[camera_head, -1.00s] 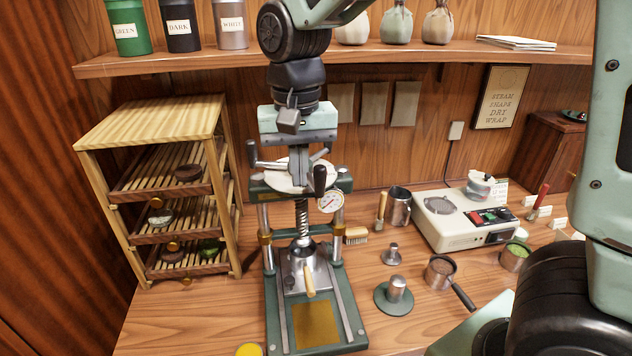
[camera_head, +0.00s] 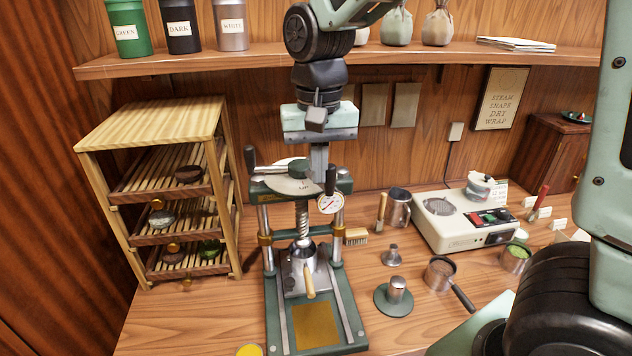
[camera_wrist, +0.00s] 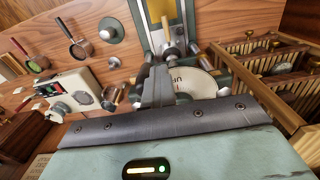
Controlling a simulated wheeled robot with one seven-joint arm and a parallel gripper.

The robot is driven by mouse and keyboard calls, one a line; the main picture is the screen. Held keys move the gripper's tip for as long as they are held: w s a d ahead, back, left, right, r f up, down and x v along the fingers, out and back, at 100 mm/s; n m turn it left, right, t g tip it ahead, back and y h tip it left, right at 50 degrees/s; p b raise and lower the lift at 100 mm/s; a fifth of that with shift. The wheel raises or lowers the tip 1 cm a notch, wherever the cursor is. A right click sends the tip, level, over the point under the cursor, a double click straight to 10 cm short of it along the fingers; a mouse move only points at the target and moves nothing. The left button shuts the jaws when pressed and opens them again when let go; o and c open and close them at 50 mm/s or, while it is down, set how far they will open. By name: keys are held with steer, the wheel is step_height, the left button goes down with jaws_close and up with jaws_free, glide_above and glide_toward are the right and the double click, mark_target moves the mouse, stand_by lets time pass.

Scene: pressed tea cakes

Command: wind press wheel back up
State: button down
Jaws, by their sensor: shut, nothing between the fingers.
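The press wheel (camera_head: 288,183) is a pale disc with dark knobbed handles, on top of the green press (camera_head: 346,186). One handle (camera_head: 250,158) stands at its left and another (camera_head: 331,180) at its front right. My gripper (camera_head: 319,180) is shut and empty, pointing down at the wheel's right side, close to the front right handle. I cannot tell whether it touches the wheel. In the wrist view, my shut fingers (camera_wrist: 158,90) cover part of the wheel (camera_wrist: 200,83), which shows some lettering. The bare screw (camera_head: 303,220) runs down to a metal mould with a wooden handle (camera_head: 309,282).
A slatted wooden rack (camera_head: 150,125) holding tea cakes stands close on the left. A shelf (camera_head: 270,60) with canisters hangs behind.

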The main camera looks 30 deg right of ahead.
steer(key=shift+s+d, duration=0.1)
steer(key=shift+d, duration=0.8)
steer(key=shift+d, duration=0.1)
steer(key=d, duration=0.3)
steer(key=shift+w+d+p, duration=0.15)
steer(key=shift+w+p, duration=0.15)
steer(key=shift+w, duration=0.05)
steer(key=shift+w+d, duration=0.35)
steer(key=shift+d, duration=0.15)
steer(key=shift+w+d+p, duration=0.4)
steer(key=shift+w+d, duration=0.2)
steer(key=shift+d, duration=0.25)
steer(key=shift+w+d, duration=0.2)
steer(key=shift+s+a, duration=0.1)
steer(key=shift+s, duration=0.05)
